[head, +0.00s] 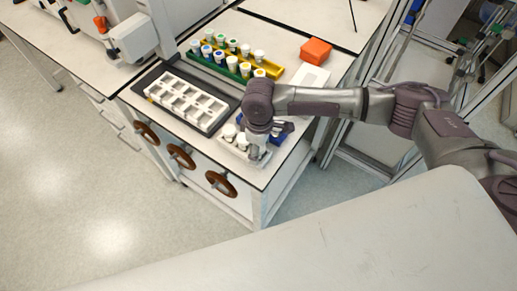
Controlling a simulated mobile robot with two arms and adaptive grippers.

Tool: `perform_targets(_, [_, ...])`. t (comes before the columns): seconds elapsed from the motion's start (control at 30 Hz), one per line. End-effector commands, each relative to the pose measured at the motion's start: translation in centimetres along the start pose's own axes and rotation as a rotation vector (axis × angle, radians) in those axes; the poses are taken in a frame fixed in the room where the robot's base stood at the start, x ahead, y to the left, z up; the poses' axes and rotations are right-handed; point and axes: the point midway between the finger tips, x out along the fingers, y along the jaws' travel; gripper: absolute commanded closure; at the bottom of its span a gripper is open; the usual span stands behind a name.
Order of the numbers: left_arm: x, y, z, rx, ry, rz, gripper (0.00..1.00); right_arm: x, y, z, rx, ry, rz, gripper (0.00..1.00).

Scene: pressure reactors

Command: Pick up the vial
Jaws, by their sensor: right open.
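My right gripper (257,154) points down over the front right corner of the bench and is open. White-capped vials (229,132) stand in a pale holder just left of it, and another white cap (242,140) is close beside its fingers. Whether the fingers surround or touch a vial is too small to tell. More vials with white, blue, green and yellow caps stand in a green rack (221,68) and a yellow rack (269,70) farther back. My left gripper is out of view.
A white tray with square compartments (181,110) lies on a dark plate left of my gripper. An orange box (315,50) sits at the back right. White equipment (132,38) stands at the back left. Brown round handles (181,157) project from the bench front.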

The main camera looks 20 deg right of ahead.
Motion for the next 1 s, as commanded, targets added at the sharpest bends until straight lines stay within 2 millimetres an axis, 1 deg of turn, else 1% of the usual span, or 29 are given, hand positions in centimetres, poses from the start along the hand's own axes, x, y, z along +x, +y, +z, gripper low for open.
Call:
perform_targets(0.1, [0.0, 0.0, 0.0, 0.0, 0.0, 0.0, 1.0, 0.0, 0.0, 0.0, 0.0, 0.0, 0.0, 0.31])
perform_targets(0.37, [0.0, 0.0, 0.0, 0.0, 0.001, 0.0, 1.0, 0.0, 0.0, 0.0, 0.0, 0.0, -0.001, 0.74])
perform_targets(0.4, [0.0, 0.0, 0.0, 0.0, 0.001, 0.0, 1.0, 0.0, 0.0, 0.0, 0.0, 0.0, -0.001, 0.81])
perform_targets(0.47, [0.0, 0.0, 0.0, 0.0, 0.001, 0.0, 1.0, 0.0, 0.0, 0.0, 0.0, 0.0, -0.001, 0.89])
perform_targets(0.77, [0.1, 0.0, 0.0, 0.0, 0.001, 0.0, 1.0, -0.3, 0.0, 0.0, 0.0, 0.0, 0.0, 0.89])
perform_targets(0.87, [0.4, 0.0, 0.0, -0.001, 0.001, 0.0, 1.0, -0.9, 0.0, -0.1, 0.0, 0.002, -0.001, 0.89])
perform_targets(0.97, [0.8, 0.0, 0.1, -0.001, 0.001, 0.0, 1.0, -1.9, 0.0, -0.1, -0.001, 0.003, 0.0, 0.89])
perform_targets(1.0, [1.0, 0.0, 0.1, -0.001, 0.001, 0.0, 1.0, -2.6, 0.1, -0.1, -0.001, 0.004, 0.001, 0.89])
